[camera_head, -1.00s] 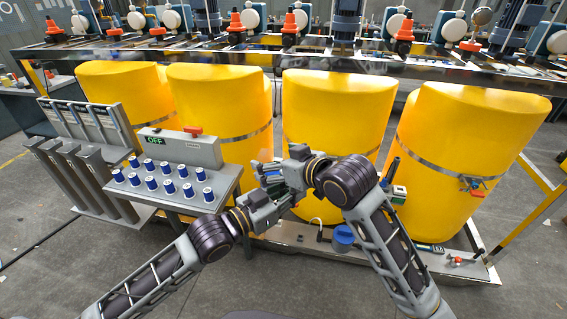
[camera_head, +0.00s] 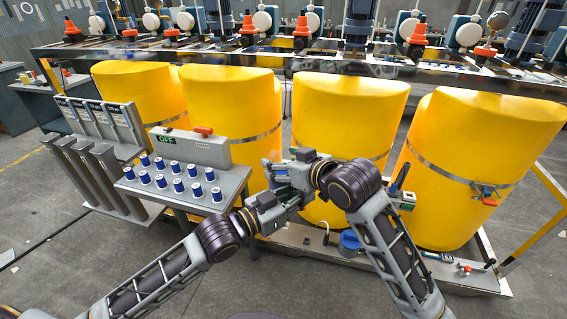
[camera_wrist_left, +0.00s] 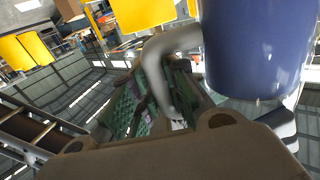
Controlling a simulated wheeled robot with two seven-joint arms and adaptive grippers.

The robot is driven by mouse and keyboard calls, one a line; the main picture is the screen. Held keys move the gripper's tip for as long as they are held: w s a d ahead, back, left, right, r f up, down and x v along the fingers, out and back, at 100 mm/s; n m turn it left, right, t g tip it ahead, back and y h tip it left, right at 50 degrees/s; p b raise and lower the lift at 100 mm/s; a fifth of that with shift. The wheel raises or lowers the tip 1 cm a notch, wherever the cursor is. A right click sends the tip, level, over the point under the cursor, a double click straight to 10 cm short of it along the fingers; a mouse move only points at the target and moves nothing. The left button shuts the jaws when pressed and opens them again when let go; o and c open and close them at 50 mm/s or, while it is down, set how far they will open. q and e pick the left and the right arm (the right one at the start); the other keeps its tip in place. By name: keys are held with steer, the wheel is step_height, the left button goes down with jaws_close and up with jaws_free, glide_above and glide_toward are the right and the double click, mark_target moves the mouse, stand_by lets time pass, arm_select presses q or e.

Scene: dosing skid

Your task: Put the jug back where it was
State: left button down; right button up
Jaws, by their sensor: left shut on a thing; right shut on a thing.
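A dark blue jug (camera_wrist_left: 255,45) with a pale grey handle (camera_wrist_left: 172,65) fills the upper right of the left wrist view. My left gripper (camera_wrist_left: 155,105) is shut on the handle, its green pads around it, with the blue body just beside. In the head view my left gripper (camera_head: 287,192) is in front of the yellow tanks, close to my right gripper (camera_head: 272,172). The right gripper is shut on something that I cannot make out. The grippers and arms hide most of the jug in the head view.
A grey side table (camera_head: 185,200) with several blue-and-white cups (camera_head: 178,185) and a control box (camera_head: 190,148) reading OFF is left of the grippers. Yellow tanks (camera_head: 345,110) stand close behind. A blue round thing (camera_head: 349,241) sits on the skid base (camera_head: 300,238), partly behind my right arm.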

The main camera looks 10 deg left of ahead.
arm_select(q)
steer(key=c, duration=1.8)
jaws_free()
arm_select(e)
steer(key=shift+c, duration=1.1)
arm_select(q)
steer(key=o, duration=0.5)
steer(key=shift+c, duration=0.2)
arm_select(e)
steer(key=shift+r, duration=0.1)
